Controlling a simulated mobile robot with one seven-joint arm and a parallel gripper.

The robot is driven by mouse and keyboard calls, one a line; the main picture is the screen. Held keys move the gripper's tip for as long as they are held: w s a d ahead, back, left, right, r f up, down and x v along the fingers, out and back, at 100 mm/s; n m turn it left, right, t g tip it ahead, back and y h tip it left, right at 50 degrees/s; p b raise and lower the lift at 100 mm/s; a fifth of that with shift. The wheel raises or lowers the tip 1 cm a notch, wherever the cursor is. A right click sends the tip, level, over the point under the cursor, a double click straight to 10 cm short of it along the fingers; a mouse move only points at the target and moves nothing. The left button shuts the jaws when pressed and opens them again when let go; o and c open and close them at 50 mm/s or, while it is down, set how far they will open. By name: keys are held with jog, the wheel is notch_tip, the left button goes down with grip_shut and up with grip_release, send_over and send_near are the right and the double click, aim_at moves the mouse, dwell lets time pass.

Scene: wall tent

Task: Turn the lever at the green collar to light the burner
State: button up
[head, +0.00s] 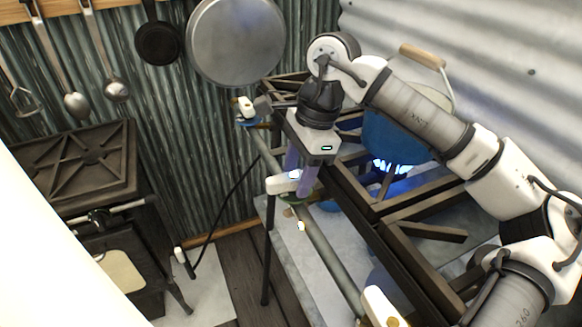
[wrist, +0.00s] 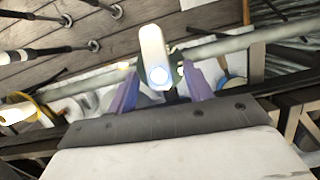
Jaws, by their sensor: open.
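The white lever (head: 280,183) at the green collar (head: 289,198) sits on the front pipe of the burner stand and points out to the left in the head view. My gripper (head: 300,178) points down over it with its purple fingers open. In the wrist view the white lever (wrist: 154,50) stands between the two fingertips (wrist: 160,92), one on each side. I cannot tell whether either finger touches it. The collar is partly hidden by the lever and fingers. I see no flame close to this collar, but my gripper and the stand hide part of that area.
A blue pot (head: 397,136) stands over blue flames (head: 392,167) at the right. Other white levers sit on the pipe at a blue collar (head: 252,122) and near the front (head: 380,306). A dark stove (head: 72,170) is at left; pans hang on the wall.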

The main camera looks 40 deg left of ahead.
jog(key=p+v, duration=0.4)
jog(key=v, duration=0.3)
jog(key=shift+p, duration=0.3)
dwell(0.3)
jog(key=v, duration=1.4)
